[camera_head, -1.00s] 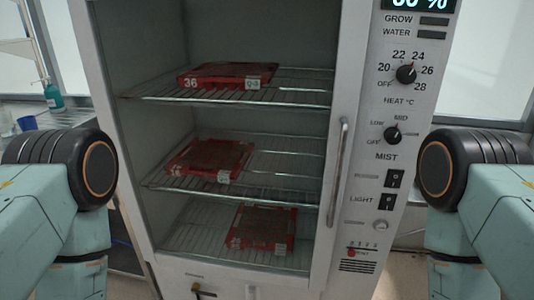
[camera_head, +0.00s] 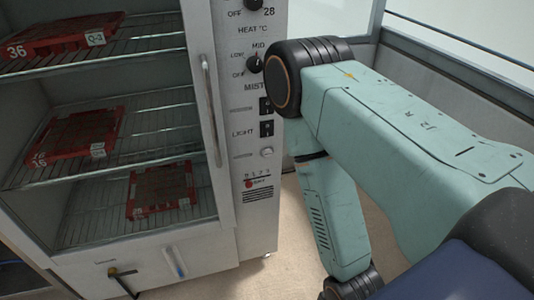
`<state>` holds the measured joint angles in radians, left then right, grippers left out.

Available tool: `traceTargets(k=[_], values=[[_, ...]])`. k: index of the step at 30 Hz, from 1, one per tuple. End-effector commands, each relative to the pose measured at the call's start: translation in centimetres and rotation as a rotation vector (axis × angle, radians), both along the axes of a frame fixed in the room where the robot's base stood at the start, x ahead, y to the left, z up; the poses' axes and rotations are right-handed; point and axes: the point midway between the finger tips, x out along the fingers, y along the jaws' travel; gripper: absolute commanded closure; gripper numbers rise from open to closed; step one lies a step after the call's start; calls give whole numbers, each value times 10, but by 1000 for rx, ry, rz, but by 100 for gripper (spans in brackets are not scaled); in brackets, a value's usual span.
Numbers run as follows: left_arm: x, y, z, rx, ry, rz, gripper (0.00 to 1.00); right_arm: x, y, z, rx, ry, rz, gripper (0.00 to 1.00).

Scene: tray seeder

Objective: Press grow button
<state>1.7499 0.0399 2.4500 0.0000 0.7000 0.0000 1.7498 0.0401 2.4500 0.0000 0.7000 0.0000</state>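The white growth cabinet (camera_head: 178,265) fills the left, with its control panel (camera_head: 263,215) to the right of its door handle (camera_head: 212,100). The panel shows part of the heat dial (camera_head: 254,4), a mist dial (camera_head: 254,64), a mist switch (camera_head: 266,105), a light switch (camera_head: 266,129), a small round button (camera_head: 267,152) and a small red knob (camera_head: 249,184). The GROW label and display lie outside the view. My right arm stands right of the panel, its forearm reaching down out of the picture. Neither gripper shows.
Red trays sit on the cabinet's wire shelves: a top tray (camera_head: 62,33), a middle tray (camera_head: 79,136) and a bottom tray (camera_head: 160,190). Bare floor (camera_head: 290,245) lies right of the cabinet. A window ledge (camera_head: 450,65) runs behind my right arm.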

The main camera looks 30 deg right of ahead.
Motion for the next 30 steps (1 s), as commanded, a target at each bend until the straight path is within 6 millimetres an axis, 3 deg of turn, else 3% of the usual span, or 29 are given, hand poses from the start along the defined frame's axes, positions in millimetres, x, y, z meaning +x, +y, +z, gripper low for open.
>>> traceTargets(k=[10,24,30], values=[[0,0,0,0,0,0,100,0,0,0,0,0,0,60],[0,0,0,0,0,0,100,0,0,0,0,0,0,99],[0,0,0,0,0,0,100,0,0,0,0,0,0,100]])
